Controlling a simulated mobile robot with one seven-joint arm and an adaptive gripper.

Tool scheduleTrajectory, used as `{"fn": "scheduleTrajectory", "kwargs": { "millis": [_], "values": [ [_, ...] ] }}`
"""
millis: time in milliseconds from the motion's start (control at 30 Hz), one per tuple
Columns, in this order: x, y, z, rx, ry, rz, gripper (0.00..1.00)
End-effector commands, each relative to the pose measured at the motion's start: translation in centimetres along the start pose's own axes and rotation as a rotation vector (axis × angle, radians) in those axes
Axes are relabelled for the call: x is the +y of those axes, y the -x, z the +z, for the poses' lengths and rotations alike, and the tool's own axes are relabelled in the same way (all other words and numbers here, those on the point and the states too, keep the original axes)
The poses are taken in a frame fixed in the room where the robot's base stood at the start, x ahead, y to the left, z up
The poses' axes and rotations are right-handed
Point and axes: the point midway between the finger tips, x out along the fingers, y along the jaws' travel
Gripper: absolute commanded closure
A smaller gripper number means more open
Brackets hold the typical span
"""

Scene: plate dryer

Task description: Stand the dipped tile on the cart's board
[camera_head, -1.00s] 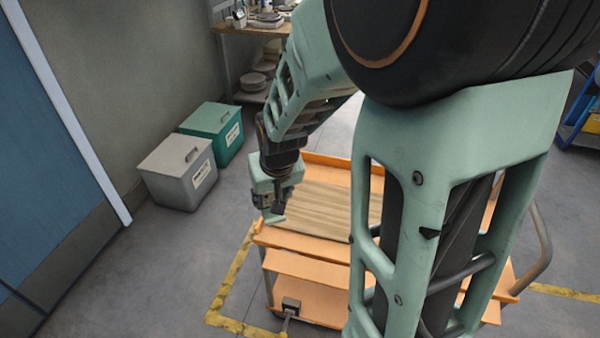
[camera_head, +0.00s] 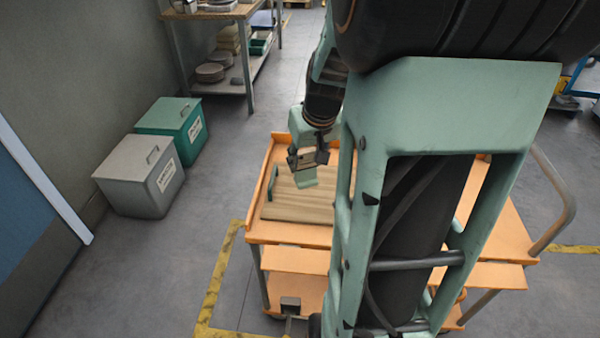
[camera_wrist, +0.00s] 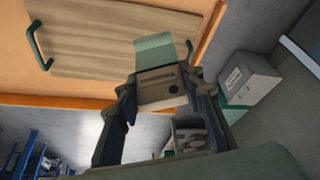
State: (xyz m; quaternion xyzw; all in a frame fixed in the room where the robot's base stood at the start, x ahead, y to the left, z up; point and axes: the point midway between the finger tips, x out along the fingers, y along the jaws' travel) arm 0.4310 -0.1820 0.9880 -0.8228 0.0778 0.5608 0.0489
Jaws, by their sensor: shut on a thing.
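My gripper (camera_head: 308,157) is shut on the dipped tile (camera_head: 306,179), whose pale green glazed end points down. My arm hides the board's right part in the head view.
A grey bin (camera_head: 140,175) and a green bin (camera_head: 173,130) stand on the floor left of the cart. A shelf table (camera_head: 215,12) is behind them. The cart has a raised orange rim (camera_head: 266,170) and a handle rail (camera_head: 560,205) at right.

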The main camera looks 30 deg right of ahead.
Motion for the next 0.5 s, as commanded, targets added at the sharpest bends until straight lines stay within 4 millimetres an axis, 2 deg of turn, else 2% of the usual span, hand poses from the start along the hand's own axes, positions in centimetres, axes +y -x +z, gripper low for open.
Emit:
{"fn": "scheduleTrajectory", "kwargs": {
  "millis": [33, 200, 333, 500],
  "values": [
    [1.9, -1.3, 0.9, 0.005, -0.023, 0.008, 0.91],
    [6.0, -1.8, 2.4, 0.011, -0.053, 0.017, 0.91],
    [7.7, -1.9, 3.0, 0.016, -0.064, 0.02, 0.91],
    [8.3, -2.3, 2.8, 0.017, -0.065, 0.019, 0.91]
  ]
}}
